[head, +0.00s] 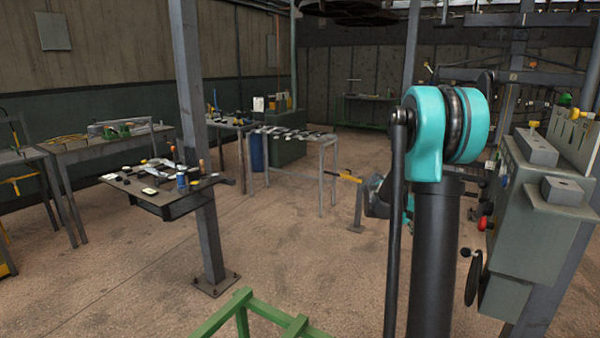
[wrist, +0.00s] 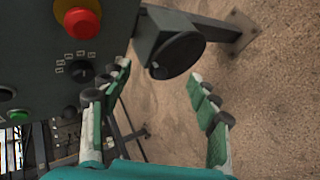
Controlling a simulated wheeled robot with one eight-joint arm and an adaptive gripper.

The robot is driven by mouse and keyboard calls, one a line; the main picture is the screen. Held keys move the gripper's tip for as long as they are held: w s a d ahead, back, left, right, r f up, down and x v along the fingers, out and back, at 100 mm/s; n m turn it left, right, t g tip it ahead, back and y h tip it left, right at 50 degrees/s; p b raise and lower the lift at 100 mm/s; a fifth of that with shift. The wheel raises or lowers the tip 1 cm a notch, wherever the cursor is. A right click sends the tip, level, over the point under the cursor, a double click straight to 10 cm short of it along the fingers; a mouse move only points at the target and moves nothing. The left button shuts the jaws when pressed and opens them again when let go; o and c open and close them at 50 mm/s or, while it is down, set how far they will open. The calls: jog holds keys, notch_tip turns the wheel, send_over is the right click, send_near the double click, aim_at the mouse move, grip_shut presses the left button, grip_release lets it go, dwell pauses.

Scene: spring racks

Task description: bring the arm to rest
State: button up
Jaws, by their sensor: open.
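My gripper (wrist: 158,74) shows in the wrist view with its two green-and-white fingers apart and nothing between them. The fingers point toward a dark round knob or handwheel (wrist: 178,54) on the side of a grey control panel (wrist: 110,28); I cannot tell whether they touch it. The left finger is close to the panel face, and the right finger is over bare floor. In the head view, my teal arm joint (head: 440,125) and dark column stand right of centre, and I cannot make out the gripper clearly.
The panel carries a red button (wrist: 82,20), a black selector (wrist: 80,72) and a green button (wrist: 18,116). In the head view, a grey machine (head: 535,215) stands close at right. A steel post (head: 205,170) and cluttered benches are at left. Brown floor (head: 300,255) lies between.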

jog(key=s+a+f+n+t+y, duration=0.1)
jog(key=s+a+f+t+y, duration=0.2)
jog(key=s+a, duration=0.8)
jog(key=s+a+f+n+t+y, duration=0.1)
jog(key=s+a+f+t+y, duration=0.2)
jog(key=s+a+f+y, duration=0.4)
jog(key=s+a+f, duration=0.2)
jog(key=s+a, duration=0.2)
jog(key=a, duration=0.2)
jog(key=shift+s+a+y, duration=0.3)
jog(key=shift+s+y, duration=0.1)
